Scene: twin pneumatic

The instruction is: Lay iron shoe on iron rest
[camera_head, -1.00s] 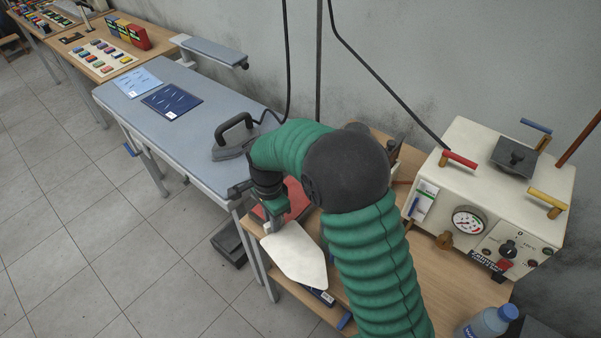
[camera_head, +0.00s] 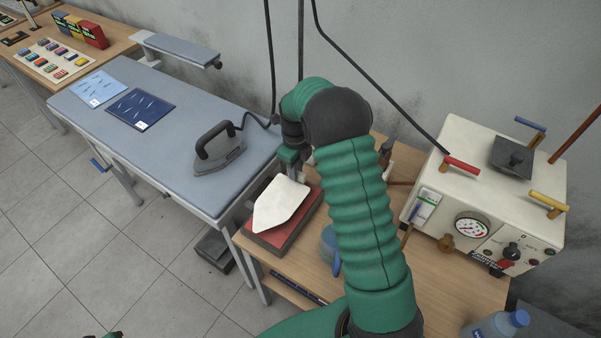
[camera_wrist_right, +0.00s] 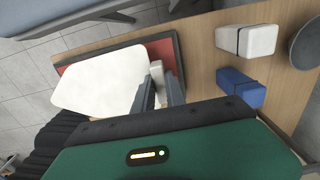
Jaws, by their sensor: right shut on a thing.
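The iron shoe (camera_head: 280,203) is a flat white plate with a pointed end. My right gripper (camera_head: 296,175) is shut on its blunt rear end; in the right wrist view the fingers (camera_wrist_right: 163,88) meet at a small pale tab (camera_wrist_right: 156,72) on the shoe (camera_wrist_right: 100,80). The iron rest (camera_head: 287,234) is a red pad in a dark frame on the wooden table. The shoe is over the rest and covers much of it; red shows along its edges. I cannot tell whether they touch. My left gripper is not seen; only a sliver of green shows at the bottom edge.
The iron (camera_head: 220,150) stands on the grey ironing board (camera_head: 180,120), left of the rest. A boiler (camera_head: 490,190) with a gauge stands at the right, with a bottle (camera_head: 495,327) in front. A white block (camera_wrist_right: 246,40) and a blue block (camera_wrist_right: 240,88) lie beside the rest.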

